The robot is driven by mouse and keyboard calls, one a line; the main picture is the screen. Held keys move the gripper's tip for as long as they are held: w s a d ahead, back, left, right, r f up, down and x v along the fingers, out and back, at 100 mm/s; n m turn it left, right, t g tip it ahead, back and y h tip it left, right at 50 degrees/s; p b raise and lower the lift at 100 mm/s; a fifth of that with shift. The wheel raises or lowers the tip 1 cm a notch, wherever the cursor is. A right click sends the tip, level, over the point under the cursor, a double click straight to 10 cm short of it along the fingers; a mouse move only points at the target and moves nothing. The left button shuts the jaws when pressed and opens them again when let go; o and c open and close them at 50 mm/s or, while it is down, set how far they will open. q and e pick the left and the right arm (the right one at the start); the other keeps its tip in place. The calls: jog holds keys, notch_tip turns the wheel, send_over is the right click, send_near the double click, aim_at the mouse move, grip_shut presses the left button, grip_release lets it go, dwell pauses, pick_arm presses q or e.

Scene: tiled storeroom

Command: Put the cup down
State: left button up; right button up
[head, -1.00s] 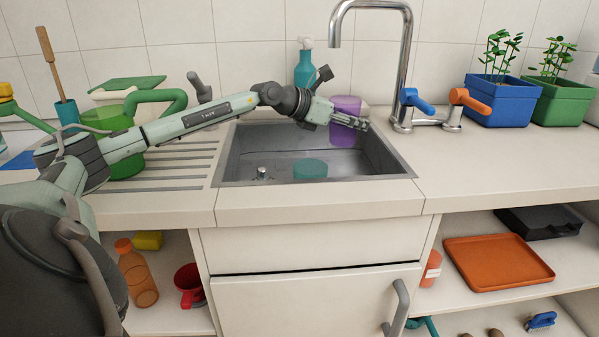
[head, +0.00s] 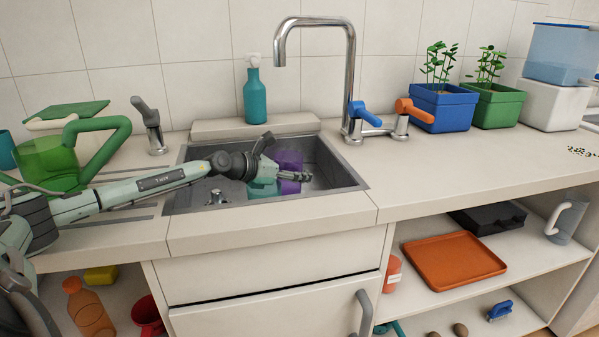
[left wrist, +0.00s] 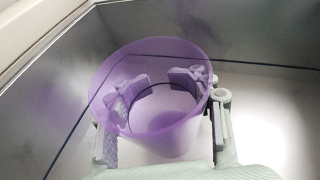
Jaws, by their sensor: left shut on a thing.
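A translucent purple cup (head: 290,160) is inside the sink (head: 340,165). My left gripper (head: 300,176) is shut on it, with its arm coming in from the left over the sink's front rim. In the left wrist view the purple cup (left wrist: 150,75) is upright, mouth toward the camera, with a finger of my left gripper (left wrist: 160,95) on each side. I cannot tell whether its base touches the sink floor. A translucent teal cup (head: 262,188) stands in the sink, partly hidden behind my gripper. My right gripper is not in view.
The chrome faucet (head: 350,70) with blue and orange handles rises behind the sink. A teal soap bottle (head: 255,95) stands at the back. A green watering can (head: 50,160) stands on the left. The counter to the right of the sink is mostly clear.

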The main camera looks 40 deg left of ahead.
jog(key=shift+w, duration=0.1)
pick_arm(q)
jog(key=o, duration=0.8)
jog(key=shift+o, duration=3)
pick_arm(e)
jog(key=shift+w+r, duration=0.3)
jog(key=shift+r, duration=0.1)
